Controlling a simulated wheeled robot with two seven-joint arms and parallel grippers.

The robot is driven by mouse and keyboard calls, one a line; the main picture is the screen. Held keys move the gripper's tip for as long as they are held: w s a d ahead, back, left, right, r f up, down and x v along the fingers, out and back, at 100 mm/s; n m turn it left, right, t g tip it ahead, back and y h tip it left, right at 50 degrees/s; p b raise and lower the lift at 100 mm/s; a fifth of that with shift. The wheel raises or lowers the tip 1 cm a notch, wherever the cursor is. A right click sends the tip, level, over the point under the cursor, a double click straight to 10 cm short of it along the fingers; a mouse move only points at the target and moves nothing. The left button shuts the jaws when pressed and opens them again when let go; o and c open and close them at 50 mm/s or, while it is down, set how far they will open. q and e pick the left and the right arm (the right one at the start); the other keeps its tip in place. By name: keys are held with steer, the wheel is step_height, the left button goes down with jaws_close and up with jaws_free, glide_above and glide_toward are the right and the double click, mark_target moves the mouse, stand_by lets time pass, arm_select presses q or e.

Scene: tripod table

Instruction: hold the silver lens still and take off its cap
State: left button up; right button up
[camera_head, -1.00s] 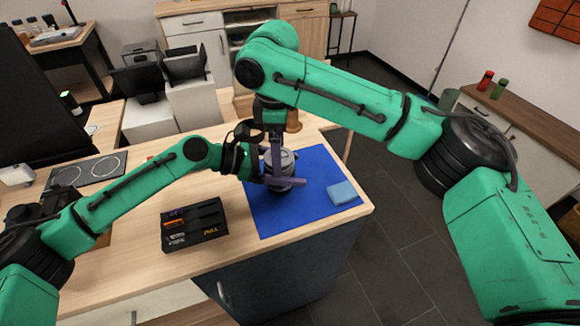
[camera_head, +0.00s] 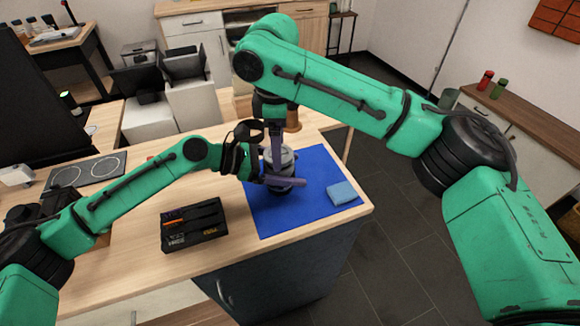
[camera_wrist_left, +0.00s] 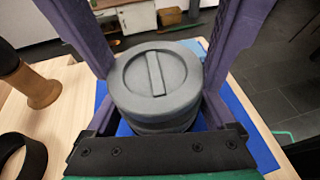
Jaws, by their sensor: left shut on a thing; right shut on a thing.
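The silver lens (camera_head: 288,161) stands upright on the blue mat. In the left wrist view its grey body (camera_wrist_left: 165,127) shows below the round cap (camera_wrist_left: 135,78), which has a raised bar across it. The cap sits on top of the lens; I cannot tell whether there is a gap between them. My left gripper (camera_head: 290,181) comes in level from the left and is shut on the lens body, low down. My right gripper (camera_head: 277,158) points down from above, its purple fingers on both sides of the cap, shut on it. The left fingertips are hidden in the wrist view.
The blue mat (camera_head: 270,219) lies at the table's right end, with a light blue cloth (camera_head: 342,193) on it. A black box (camera_head: 194,235) stands left of the mat. A wooden piece (camera_wrist_left: 38,87) and a black ring (camera_wrist_left: 38,157) are beside the lens.

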steer(key=shift+r, duration=0.25)
steer(key=shift+r, duration=2.4)
arm_select(q)
steer(key=o, duration=1.4)
steer(key=v, duration=1.2)
steer(key=shift+f, duration=0.15)
arm_select(e)
steer(key=shift+f, duration=0.1)
